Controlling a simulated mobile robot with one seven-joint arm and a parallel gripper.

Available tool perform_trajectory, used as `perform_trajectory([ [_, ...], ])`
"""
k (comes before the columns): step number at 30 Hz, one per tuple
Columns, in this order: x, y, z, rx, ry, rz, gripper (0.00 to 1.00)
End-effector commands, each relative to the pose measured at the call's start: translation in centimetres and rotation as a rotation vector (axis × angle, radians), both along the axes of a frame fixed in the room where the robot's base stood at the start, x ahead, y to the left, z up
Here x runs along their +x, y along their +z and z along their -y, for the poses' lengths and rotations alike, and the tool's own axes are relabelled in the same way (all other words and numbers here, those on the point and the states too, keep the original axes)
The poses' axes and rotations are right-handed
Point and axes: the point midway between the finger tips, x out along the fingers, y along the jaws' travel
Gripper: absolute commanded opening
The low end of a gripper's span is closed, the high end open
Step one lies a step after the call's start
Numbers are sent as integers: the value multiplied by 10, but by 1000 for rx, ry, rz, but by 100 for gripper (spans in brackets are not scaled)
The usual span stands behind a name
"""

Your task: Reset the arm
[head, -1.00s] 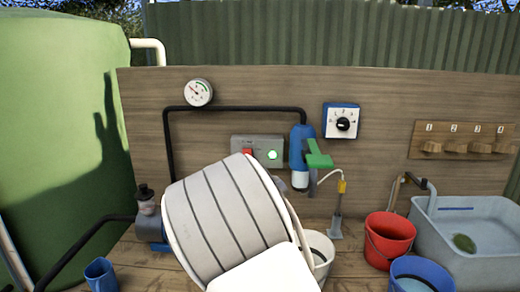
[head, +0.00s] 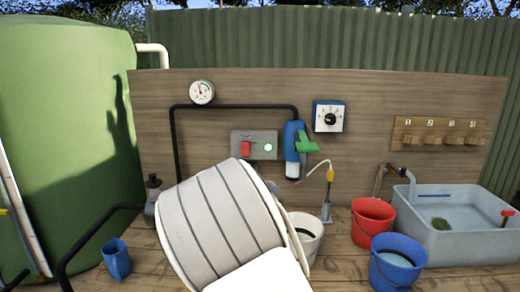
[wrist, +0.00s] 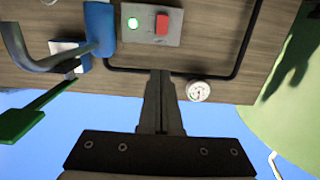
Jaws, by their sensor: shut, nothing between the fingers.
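My gripper (wrist: 161,78) shows in the wrist view with its two dark fingers together and nothing between them. The wrist picture is upside down. The fingers point at the wooden board, near the grey switch box (wrist: 152,24) with its red switch (wrist: 162,24) and lit green lamp (wrist: 132,23). I cannot tell if they touch anything. In the head view my white and grey arm rises from the bottom centre and hides the gripper. The switch box (head: 255,145) shows just above the arm.
A blue filter with a green handle (head: 306,144), a gauge (head: 202,92) and a dial (head: 329,117) are on the board. A red bucket (head: 372,222), a blue bucket (head: 398,262) and a grey basin (head: 460,240) stand right. A blue cup (head: 117,260) stands left.

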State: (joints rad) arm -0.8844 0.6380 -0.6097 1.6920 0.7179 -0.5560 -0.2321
Motion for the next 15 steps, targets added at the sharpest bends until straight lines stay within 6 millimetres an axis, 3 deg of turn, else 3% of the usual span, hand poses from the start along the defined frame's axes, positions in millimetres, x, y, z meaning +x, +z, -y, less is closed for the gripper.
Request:
perform_trajectory([
  [1,0,0,0,0,0,0,0],
  [8,-26,7,53,105,17,-179,0],
  [15,-86,18,98,203,75,-379,0],
])
